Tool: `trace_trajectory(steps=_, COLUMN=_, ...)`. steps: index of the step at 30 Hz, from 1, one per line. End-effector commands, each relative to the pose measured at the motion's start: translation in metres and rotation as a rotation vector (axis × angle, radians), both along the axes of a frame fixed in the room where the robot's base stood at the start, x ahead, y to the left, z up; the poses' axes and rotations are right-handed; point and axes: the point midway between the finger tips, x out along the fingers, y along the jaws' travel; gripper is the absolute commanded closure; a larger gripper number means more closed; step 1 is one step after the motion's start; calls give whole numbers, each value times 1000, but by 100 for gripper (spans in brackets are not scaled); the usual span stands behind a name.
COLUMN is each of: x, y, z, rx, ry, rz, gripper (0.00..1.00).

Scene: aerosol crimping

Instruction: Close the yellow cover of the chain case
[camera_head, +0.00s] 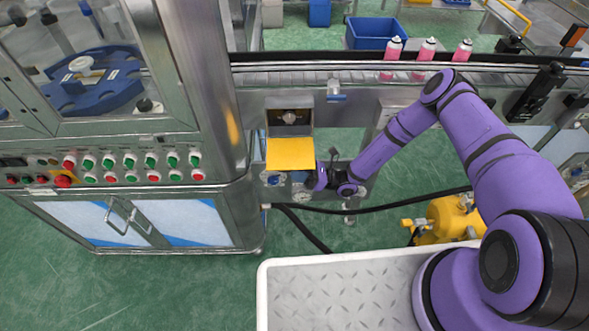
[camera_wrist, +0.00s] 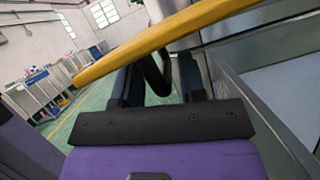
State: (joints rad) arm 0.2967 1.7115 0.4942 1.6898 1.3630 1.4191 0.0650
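The yellow cover (camera_head: 290,153) of the chain case (camera_head: 289,117) is open, hanging out below the case's opening. A round fitting (camera_head: 289,117) shows inside the case. My gripper (camera_head: 325,172) is beside the cover's lower right side; whether it touches the cover cannot be told. In the wrist view, the yellow cover (camera_wrist: 165,40) shows edge-on as a slanted bar crossing in front of my gripper (camera_wrist: 157,78). The two dark fingers stand apart, and their tips are partly hidden by the cover. A dark curved piece shows between them, but nothing is clearly held.
The conveyor (camera_head: 400,68) runs behind the case, carrying pink cans (camera_head: 427,49). A cabinet with buttons (camera_head: 120,165) stands at the left. A black hose (camera_head: 390,208) runs below my arm, near a yellow machine (camera_head: 447,218). Green floor is open at front left.

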Motion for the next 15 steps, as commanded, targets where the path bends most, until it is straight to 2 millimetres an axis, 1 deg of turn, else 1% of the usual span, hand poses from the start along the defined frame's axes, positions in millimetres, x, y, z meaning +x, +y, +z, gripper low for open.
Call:
trace_trajectory(steps=4, x=1, y=8, z=3, rx=-1, ry=0, rz=0, gripper=62)
trace_trajectory(steps=13, x=1, y=9, z=4, rx=-1, ry=0, rz=0, gripper=62)
trace_trajectory(steps=14, x=1, y=9, z=4, rx=0, ry=0, rz=0, gripper=69)
trace_trajectory(steps=15, x=1, y=9, z=4, rx=0, ry=0, rz=0, gripper=78)
